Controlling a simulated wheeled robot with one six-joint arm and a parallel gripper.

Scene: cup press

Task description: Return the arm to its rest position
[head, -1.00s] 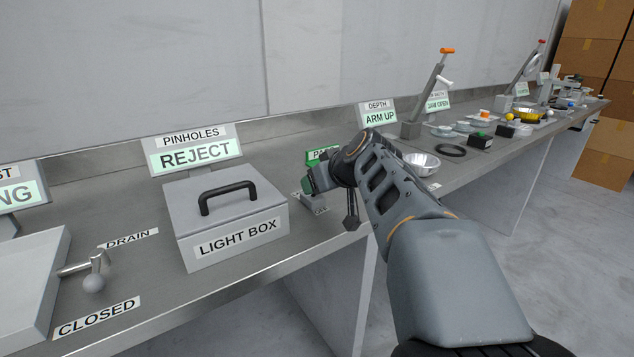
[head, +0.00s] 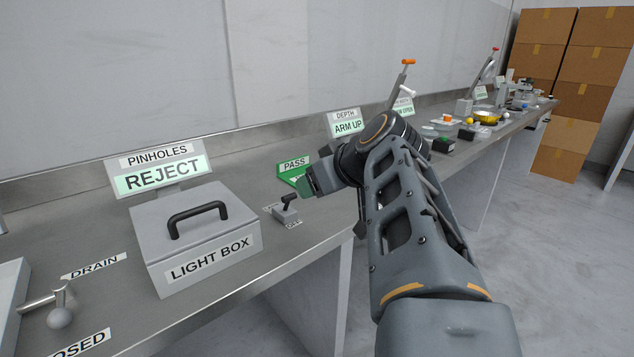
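My arm reaches up from the bottom right of the head view and bends left at its top joint. My gripper (head: 308,182) is at the end of the arm, near the green PASS tray, above or in front of the bench. Its fingers are small and seen from the side, so I cannot tell whether they are open or shut. I see nothing clearly held in it.
The grey light box (head: 200,237) with a black handle stands at left under the REJECT sign (head: 161,179). A small black lever (head: 287,209) and the green PASS tray (head: 292,173) are near my gripper. Cardboard boxes (head: 565,90) stack at far right. Floor right of the bench is clear.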

